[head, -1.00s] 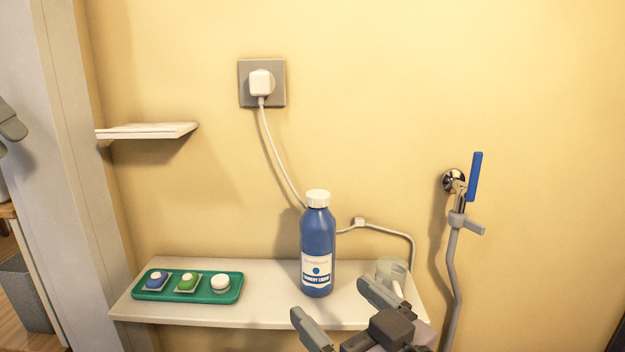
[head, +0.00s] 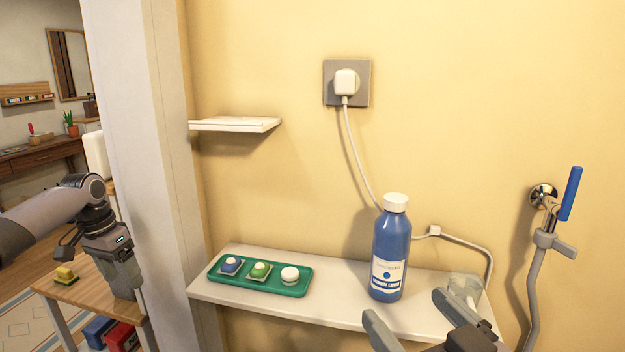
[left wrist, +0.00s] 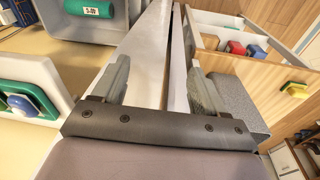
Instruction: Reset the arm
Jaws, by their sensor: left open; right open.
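My left gripper (head: 125,275) hangs at the end of my left arm on the left of the head view, in front of the white post and beside a small wooden table. In the left wrist view my left gripper (left wrist: 157,85) has its two fingers spread with nothing between them. My right gripper (head: 412,315) is at the bottom of the head view, in front of the white shelf and just below the blue laundry bottle (head: 391,255). Its fingers are spread and empty. The rest of the right arm is out of view.
The white shelf (head: 345,308) holds a green tray (head: 262,288) with three small items, the bottle and a clear cup (head: 465,287). A white post (head: 150,150) stands between my left arm and the shelf. The wooden table (head: 85,292) carries a yellow block.

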